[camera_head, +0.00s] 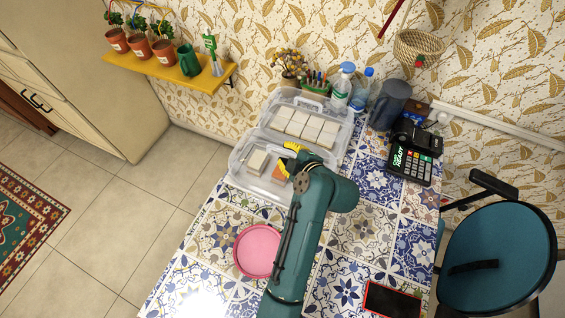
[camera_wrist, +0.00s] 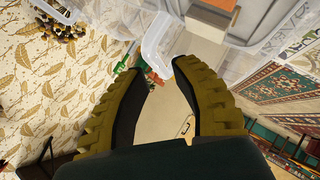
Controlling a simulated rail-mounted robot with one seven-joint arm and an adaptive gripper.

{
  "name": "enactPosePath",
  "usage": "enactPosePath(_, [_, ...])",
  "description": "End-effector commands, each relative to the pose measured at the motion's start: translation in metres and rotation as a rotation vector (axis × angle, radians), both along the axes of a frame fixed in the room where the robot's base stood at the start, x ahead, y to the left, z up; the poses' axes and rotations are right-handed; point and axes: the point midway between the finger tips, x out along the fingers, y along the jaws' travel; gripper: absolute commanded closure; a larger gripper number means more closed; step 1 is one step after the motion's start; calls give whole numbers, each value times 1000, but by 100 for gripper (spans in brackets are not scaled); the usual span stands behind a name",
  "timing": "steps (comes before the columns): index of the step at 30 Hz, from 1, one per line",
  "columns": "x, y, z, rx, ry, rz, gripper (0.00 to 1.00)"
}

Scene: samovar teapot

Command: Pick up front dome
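The front dome (camera_head: 250,183) is a clear plastic cover on the tiled table, with a pale block and an orange-brown block showing through it. My gripper (camera_head: 289,157) is over the dome's back right part, near the second clear cover behind it. Its yellow ribbed fingers are apart. In the wrist view my gripper (camera_wrist: 157,54) is open, with a clear plastic edge (camera_wrist: 157,38) showing between and beyond the fingertips. I cannot tell whether the fingers touch it. My arm hides the dome's right side.
The back clear cover (camera_head: 330,112) holds several pale blocks. Bottles (camera_head: 341,88), a dark grey jug (camera_head: 389,104) and a card terminal (camera_head: 410,165) stand to the right. A pink plate (camera_head: 257,250) lies in front. The table's left edge is close to the dome.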

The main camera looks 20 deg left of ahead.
Motion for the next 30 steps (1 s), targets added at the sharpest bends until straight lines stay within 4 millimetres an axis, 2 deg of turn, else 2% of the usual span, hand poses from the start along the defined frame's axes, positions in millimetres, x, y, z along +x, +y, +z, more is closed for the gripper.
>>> enactPosePath(1, [5,8,-6,1,1,2,72])
enactPosePath(4, [11,14,-11,1,1,-1,72])
enactPosePath(11, [12,15,-12,0,0,-2,72])
enactPosePath(16, [12,15,-11,0,0,-2,100])
enactPosePath(30, [12,15,-10,1,-1,-1,100])
